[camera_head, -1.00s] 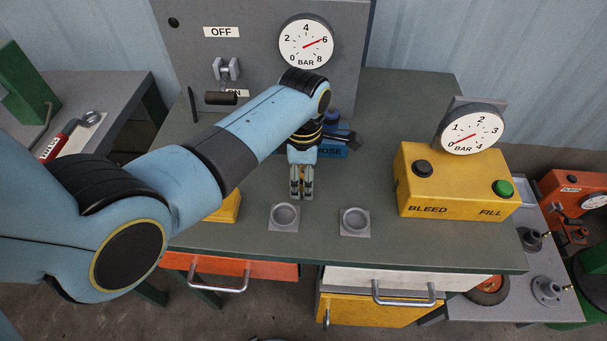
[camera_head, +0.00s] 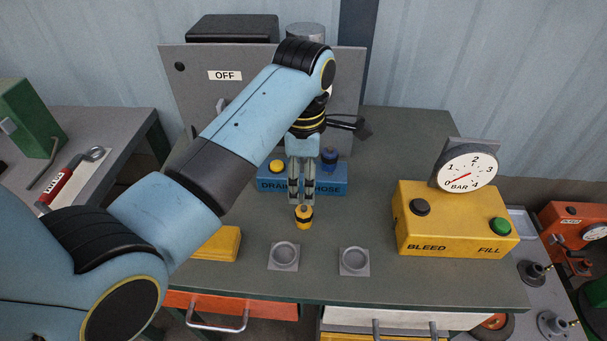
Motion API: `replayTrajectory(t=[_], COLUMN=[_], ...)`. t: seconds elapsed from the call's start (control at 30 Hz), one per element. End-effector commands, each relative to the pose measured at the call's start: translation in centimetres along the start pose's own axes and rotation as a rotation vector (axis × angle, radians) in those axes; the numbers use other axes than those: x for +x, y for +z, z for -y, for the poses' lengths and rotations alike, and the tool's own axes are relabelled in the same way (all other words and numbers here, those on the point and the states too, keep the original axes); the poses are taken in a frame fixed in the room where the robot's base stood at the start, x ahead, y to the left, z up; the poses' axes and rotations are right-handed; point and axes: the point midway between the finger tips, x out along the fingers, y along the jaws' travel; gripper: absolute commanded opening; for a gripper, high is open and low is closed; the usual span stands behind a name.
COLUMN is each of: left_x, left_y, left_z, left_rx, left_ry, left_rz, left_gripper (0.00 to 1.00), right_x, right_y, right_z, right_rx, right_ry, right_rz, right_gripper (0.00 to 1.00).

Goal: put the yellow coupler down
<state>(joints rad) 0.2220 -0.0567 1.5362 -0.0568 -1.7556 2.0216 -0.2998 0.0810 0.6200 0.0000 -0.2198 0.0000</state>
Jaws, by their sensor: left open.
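The small yellow coupler (camera_head: 303,219) with a dark band is on the grey-green bench, just below the fingertips of my left gripper (camera_head: 301,203). It looks upright. The fingers point down, open, in front of the blue drain hose box. Whether the fingertips still touch the coupler's top is hard to tell. Two grey square holders with round recesses, a left one (camera_head: 271,267) and a right one (camera_head: 342,271), lie nearer the bench's front edge. Both recesses look empty. My right gripper is not in view.
The blue hose box (camera_head: 335,188) stands behind the coupler. A yellow block (camera_head: 222,245) is partly hidden by my left arm. The yellow bleed/fill box (camera_head: 450,232) with its gauge (camera_head: 466,167) stands at the right. The bench between holders and bleed box is clear.

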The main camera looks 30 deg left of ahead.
Motion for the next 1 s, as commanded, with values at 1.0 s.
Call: replayTrajectory(t=[1.0], left_x=[-0.22], left_y=[0.32], left_z=[0.32], left_rx=[2.868], left_ry=[0.000], left_rz=[-0.007], left_gripper=[0.61], right_x=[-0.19], right_y=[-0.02], right_z=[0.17], right_rx=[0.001], right_ry=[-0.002], right_rz=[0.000], right_gripper=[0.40])
